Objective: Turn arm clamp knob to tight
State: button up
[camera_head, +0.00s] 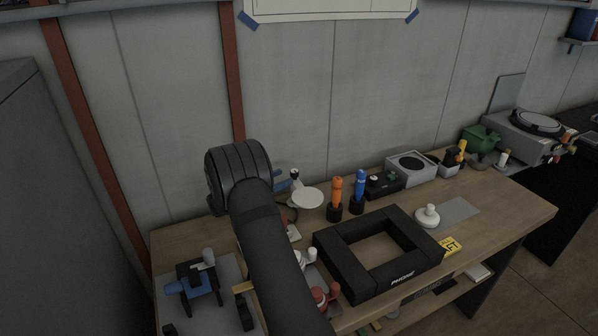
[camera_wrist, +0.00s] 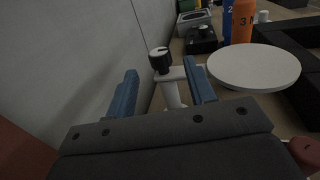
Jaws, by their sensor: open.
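The arm clamp knob, a small black knob (camera_wrist: 160,60) with a light top and a dark mark, stands on a pale post (camera_wrist: 172,88) in the wrist view. It also shows small in the head view (camera_head: 295,174), close to my blue fingers. My gripper (camera_wrist: 159,70) is open, with one blue finger on each side of the post. The knob appears just beyond the fingertips, and I see no contact. A white round disc (camera_wrist: 254,67) is right of the post, and it also shows in the head view (camera_head: 307,198). My arm hides part of the bench.
An orange bottle (camera_head: 335,192) and a blue bottle (camera_head: 358,188) stand right of the disc. A black square frame (camera_head: 330,259) lies on the wooden bench (camera_head: 517,208). A blue-and-black device (camera_head: 192,283) is at left. The grey wall (camera_wrist: 75,60) is close behind.

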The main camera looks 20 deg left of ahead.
aim_at(298, 171)
jog(key=x, duration=0.8)
jog(key=shift+c, duration=0.3)
